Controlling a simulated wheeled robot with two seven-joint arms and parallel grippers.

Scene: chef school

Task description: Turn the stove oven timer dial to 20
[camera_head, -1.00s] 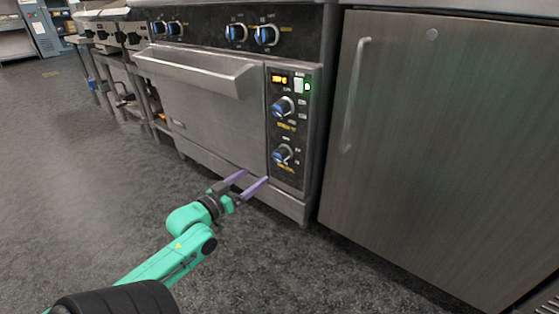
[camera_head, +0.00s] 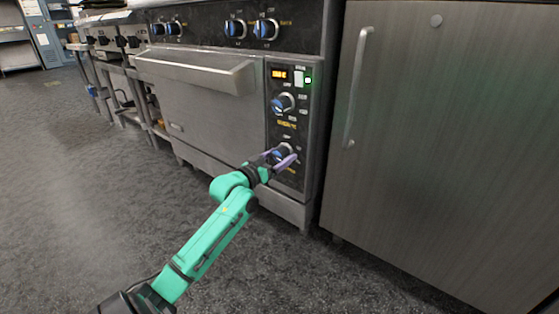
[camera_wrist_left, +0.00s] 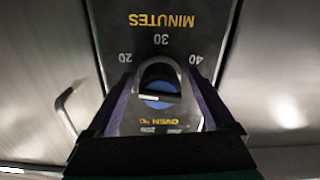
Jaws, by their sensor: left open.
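The timer dial (camera_head: 281,152) is the lower blue-and-silver knob on the oven's control panel. In the left wrist view the dial (camera_wrist_left: 160,88) shows upside down, with the numbers 20, 30 and 40 and the word MINUTES around it. I cannot tell which number it points at. My left gripper (camera_head: 280,159), green with purple fingers, is at this knob. Its fingers (camera_wrist_left: 160,78) are open, one on each side of the dial, with gaps visible; I see no clear contact. The fingers partly hide the knob in the head view. My right gripper is not in view.
The upper oven knob (camera_head: 284,103) and a lit orange display (camera_head: 279,73) sit above the dial. The oven door handle (camera_head: 195,71) juts out at the left. A steel cabinet (camera_head: 445,140) stands at the right. The floor in front is clear.

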